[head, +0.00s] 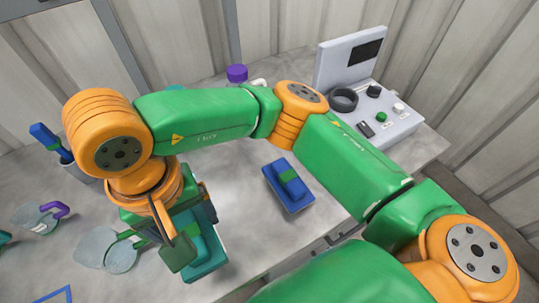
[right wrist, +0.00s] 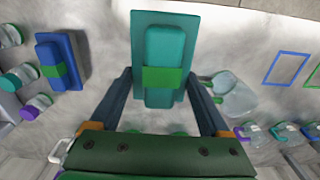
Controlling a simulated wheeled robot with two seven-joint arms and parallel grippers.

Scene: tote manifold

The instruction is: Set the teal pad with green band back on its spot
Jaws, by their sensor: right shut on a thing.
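The teal pad with a green band (head: 207,258) is in my right gripper (head: 190,235), over the front part of the table in the head view. In the right wrist view the pad (right wrist: 165,50) lies between the two dark fingers of my right gripper (right wrist: 160,78), which is shut on it. The green band crosses its raised middle. A blue outlined rectangle (head: 56,296) is on the table at the lower left, and it also shows in the right wrist view (right wrist: 289,69). A green outline (right wrist: 315,76) is cut by that view's right edge. My left gripper is not in view.
A blue pad with a green band (head: 289,187) lies right of the gripper. A cup with a blue-handled tool (head: 46,139) and a control box (head: 385,122) stand farther back. The table around the blue pad is clear.

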